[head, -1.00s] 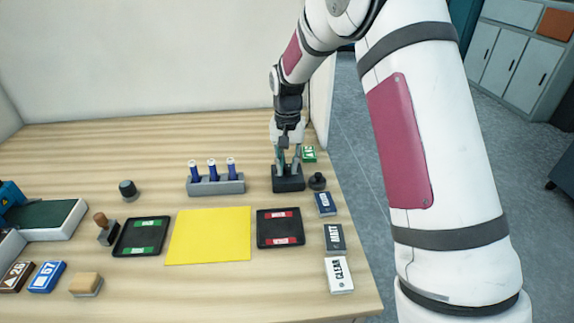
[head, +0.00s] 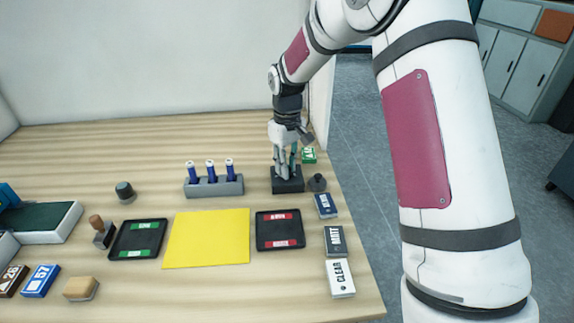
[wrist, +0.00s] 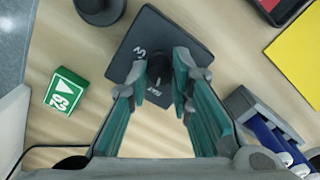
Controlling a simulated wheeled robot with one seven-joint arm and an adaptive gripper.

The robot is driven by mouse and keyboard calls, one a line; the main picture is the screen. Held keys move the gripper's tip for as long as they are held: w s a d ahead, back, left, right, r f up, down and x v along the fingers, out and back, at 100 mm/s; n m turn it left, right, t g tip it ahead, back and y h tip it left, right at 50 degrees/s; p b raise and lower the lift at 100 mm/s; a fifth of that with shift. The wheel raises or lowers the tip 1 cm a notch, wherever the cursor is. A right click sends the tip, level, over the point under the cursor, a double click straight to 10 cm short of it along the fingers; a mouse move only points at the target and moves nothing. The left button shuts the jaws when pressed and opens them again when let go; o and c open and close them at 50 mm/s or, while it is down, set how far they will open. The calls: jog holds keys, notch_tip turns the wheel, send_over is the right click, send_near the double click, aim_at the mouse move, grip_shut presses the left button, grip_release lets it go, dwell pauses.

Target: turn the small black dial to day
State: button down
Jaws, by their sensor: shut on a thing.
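The small black dial (wrist: 160,74) sits on a dark square base (wrist: 168,30) that carries white lettering, too small to read for certain. In the head view the base (head: 288,187) stands at the right part of the table, and the dial itself is hidden by the fingers. My gripper (wrist: 161,68) points down from above, with its teal-padded fingers on either side of the dial, shut on it. In the head view my gripper (head: 286,168) is just above the base. The dial's exact setting cannot be told.
A grey rack (head: 214,187) with blue-bodied tubes stands left of the base. A dark round knob-like object (head: 317,183) is close on the right, and a green block (head: 309,155) lies behind it. A black tray (head: 280,230) and yellow sheet (head: 207,238) lie in front.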

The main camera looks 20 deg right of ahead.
jog(key=shift+a+n, duration=0.1)
jog(key=shift+n, duration=0.5)
jog(key=c, duration=1.4)
grip_release()
jog(key=shift+r, duration=6.05)
